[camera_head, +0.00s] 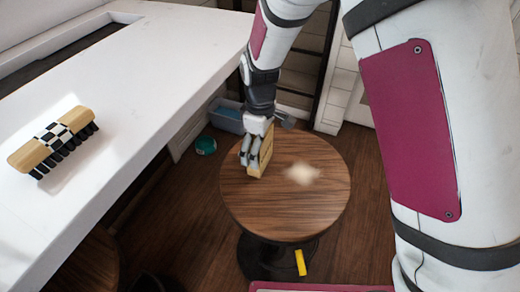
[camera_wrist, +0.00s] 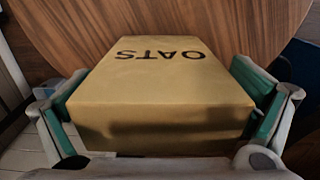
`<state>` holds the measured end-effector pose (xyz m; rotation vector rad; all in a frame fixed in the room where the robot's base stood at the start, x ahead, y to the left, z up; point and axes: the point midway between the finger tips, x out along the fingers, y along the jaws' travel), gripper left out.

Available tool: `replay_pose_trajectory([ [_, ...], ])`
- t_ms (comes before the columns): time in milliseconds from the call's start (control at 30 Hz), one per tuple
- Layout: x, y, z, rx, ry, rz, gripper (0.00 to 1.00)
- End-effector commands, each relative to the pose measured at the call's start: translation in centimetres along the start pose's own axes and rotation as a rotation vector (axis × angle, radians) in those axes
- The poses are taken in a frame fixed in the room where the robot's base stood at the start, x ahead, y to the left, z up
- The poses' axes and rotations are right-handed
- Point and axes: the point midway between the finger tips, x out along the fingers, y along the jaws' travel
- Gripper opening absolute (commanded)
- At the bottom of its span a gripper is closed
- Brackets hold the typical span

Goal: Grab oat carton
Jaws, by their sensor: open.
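The oat carton (camera_wrist: 160,85) is a tan box with dark "OATS" lettering, upside down in the wrist view. It also shows in the head view (camera_head: 266,152), standing on the round wooden table (camera_head: 300,215) near its left back edge. My gripper (camera_wrist: 162,120) is open, with one green-padded finger on each side of the carton. The fingers sit close to the carton's sides; I cannot tell whether they touch. In the head view my gripper (camera_head: 250,150) reaches down from above and partly hides the carton.
A white counter (camera_head: 150,60) at left holds a wooden brush (camera_head: 55,142) with dark bristles. A blue bin (camera_head: 228,115) and a green round object (camera_head: 205,145) are on the floor behind the table. A yellow object (camera_head: 300,262) is low by the table base. The tabletop's right side is clear.

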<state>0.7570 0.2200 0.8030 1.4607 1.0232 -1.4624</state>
Motion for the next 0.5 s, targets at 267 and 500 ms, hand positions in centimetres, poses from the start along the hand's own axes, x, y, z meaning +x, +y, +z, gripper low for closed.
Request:
replay_pose_trajectory([
  [267, 0.05, 0.00, -0.02, -0.001, 0.001, 0.001, 0.89],
  [500, 0.06, 0.00, -0.01, -0.001, 0.000, 0.000, 0.68],
])
